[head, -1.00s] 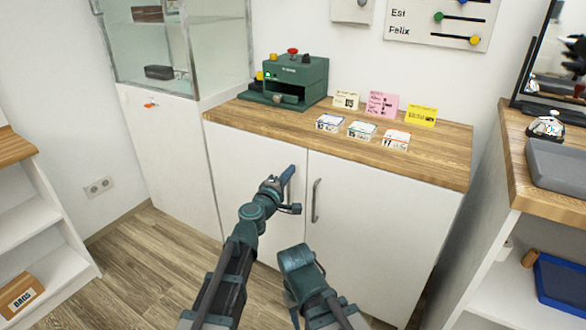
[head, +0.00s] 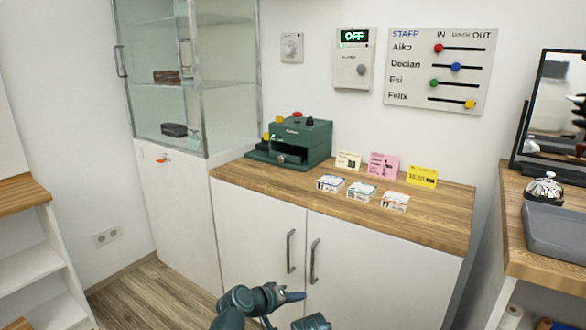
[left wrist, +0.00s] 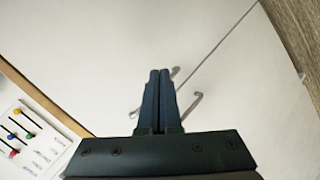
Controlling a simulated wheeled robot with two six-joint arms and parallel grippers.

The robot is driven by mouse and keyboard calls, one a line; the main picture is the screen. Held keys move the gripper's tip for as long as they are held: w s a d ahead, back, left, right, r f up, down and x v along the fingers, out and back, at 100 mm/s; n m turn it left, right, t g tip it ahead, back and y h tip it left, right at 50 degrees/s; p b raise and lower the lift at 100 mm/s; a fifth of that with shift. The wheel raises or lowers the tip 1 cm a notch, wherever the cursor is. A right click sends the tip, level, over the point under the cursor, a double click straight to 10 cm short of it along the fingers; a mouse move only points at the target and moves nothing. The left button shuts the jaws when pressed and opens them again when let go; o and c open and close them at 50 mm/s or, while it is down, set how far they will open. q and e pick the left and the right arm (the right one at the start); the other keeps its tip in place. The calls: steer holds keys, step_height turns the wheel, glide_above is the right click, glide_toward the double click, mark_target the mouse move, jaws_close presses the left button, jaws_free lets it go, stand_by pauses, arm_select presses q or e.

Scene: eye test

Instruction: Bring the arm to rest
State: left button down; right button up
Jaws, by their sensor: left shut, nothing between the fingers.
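My left gripper (head: 291,297) shows at the bottom of the head view, in front of the white cabinet (head: 383,272) and below its door handles. Its dark fingers are together with nothing between them, as the left wrist view (left wrist: 160,82) also shows. The left door handle (head: 291,251) and the right door handle (head: 315,262) are apart from the fingers in the head view. Both doors look shut. Another teal arm part of mine (head: 311,322) shows at the bottom edge. My right gripper is not in view.
The wooden counter (head: 440,215) carries a green machine (head: 303,140) and several small cards. A glass cabinet (head: 225,75) stands at the left. A side desk at the right holds a grey tray (head: 560,235) and a bell (head: 544,188). Floor shows at lower left.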

arm_select(q)
steer(key=s+a+f+m+g+y, duration=0.1)
steer(key=s+a+f+g+y, duration=0.35)
steer(key=s+a, duration=0.4)
steer(key=s+a+f+m+g+y, duration=0.2)
steer(key=s+a+f+g+y, duration=0.15)
steer(key=s+a+f, duration=0.45)
steer(key=s+d+r+m+y+p, duration=0.2)
steer(key=s+d+r+m, duration=0.15)
steer(key=d, duration=0.55)
step_height(320, 180, up, 38)
steer(key=p, duration=3.7)
steer(key=shift+s, duration=0.35)
